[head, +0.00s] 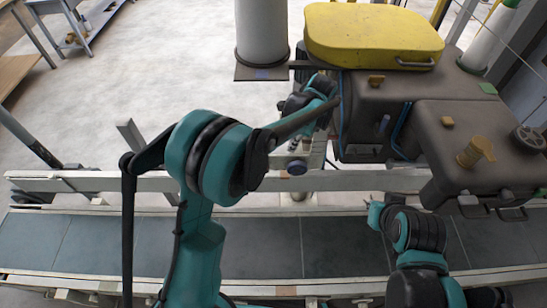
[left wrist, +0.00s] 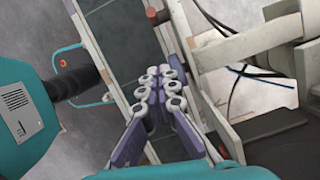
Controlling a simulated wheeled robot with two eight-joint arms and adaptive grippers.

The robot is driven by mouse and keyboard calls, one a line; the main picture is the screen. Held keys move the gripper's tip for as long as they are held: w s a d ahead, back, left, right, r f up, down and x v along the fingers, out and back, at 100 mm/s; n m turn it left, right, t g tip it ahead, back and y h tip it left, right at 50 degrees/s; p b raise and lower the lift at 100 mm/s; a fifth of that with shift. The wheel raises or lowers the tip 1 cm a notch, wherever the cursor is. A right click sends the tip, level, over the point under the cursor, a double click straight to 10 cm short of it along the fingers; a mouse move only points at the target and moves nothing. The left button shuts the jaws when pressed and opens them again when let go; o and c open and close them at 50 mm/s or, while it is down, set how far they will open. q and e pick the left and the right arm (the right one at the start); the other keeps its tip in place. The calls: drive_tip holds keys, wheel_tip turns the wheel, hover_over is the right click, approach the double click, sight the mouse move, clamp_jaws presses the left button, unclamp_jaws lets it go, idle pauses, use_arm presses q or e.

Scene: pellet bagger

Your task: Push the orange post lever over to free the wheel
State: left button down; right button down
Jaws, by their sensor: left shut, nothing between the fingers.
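No lever that is clearly orange shows in the head view. The nearest match is a stubby tan-orange post (head: 475,152) on top of the brown machine at the right; I cannot tell if it is the lever. A dark spoked wheel (head: 529,138) is right of it. My left gripper (head: 295,147) hangs left of the machine, above the conveyor's far rail, well away from post and wheel. In the left wrist view its purple fingers with grey rings (left wrist: 159,88) are shut and empty. My right gripper (head: 374,207) is low in front of the machine; its fingers are unclear.
The brown machine (head: 385,105) carries a yellow lid (head: 372,36). A pale column (head: 262,32) stands left of it. Open floor lies at the back left.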

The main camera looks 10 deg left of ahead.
idle(0.3)
use_arm(q)
drive_tip(key=a+f+b, duration=0.1)
drive_tip(key=a+f, duration=0.1)
drive_tip(key=f, duration=0.1)
drive_tip(key=a+f+b, duration=0.1)
drive_tip(key=a+f, duration=0.1)
drive_tip(key=f, duration=0.1)
drive_tip(key=a+f+b, duration=0.1)
drive_tip(key=a+f, duration=0.1)
drive_tip(key=f, duration=0.1)
drive_tip(key=shift+a+f, duration=0.2)
drive_tip(key=shift+f, duration=0.15)
